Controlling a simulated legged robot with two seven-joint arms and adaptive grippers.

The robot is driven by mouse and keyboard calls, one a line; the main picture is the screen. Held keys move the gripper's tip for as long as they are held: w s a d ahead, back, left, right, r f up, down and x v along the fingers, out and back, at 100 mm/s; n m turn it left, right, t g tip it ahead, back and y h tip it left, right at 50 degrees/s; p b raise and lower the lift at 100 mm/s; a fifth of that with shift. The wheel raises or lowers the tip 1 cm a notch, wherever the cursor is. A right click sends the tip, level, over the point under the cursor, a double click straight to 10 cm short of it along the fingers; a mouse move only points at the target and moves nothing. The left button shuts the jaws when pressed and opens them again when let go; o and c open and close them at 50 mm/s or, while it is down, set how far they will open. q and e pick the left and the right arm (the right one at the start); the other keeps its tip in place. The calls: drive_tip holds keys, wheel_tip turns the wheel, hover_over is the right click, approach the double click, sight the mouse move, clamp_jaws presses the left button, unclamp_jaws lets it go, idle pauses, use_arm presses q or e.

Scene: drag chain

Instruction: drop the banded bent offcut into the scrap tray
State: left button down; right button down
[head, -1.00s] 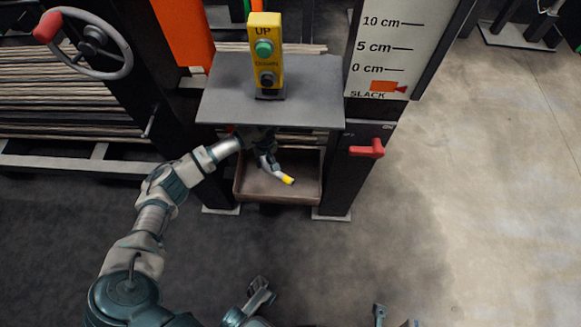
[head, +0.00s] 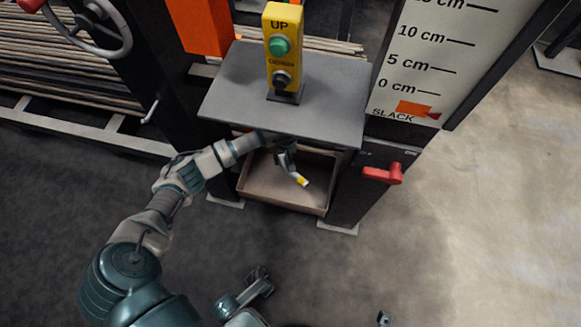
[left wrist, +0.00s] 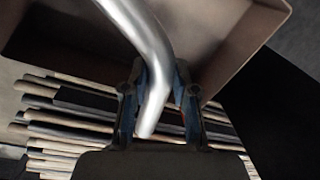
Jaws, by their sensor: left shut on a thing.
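The bent offcut (head: 294,174) is a silver tube with a yellow band near its lower end in the head view. My left gripper (head: 286,158) is shut on it, beneath the grey shelf. In the left wrist view the bare silver offcut (left wrist: 150,42) runs between the fingers of my left gripper (left wrist: 159,80); the yellow band is out of that view. The scrap tray (head: 276,201) is a brown open box under the shelf. The offcut appears over its opening; its height above the floor of the tray is unclear. The tray wall (left wrist: 237,42) also shows in the wrist view.
The grey shelf (head: 225,100) with a yellow UP/DOWN button box (head: 282,50) overhangs the tray. A red handle (head: 383,174) sticks out at the right. Stacked bars (head: 45,75) lie at the left.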

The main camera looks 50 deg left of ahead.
use_arm(q)
drive_tip(key=shift+a+f, duration=0.1)
drive_tip(key=shift+a, duration=0.2)
drive_tip(key=c, duration=1)
unclamp_jaws()
drive_tip(key=shift+o, duration=0.9)
drive_tip(key=shift+d, duration=0.15)
drive_tip(key=shift+d+r, duration=0.2)
drive_tip(key=shift+d, duration=0.1)
drive_tip(key=r, duration=0.6)
drive_tip(key=shift+w+r, duration=0.35)
drive_tip(key=shift+d+r, duration=0.25)
drive_tip(key=shift+r, duration=0.1)
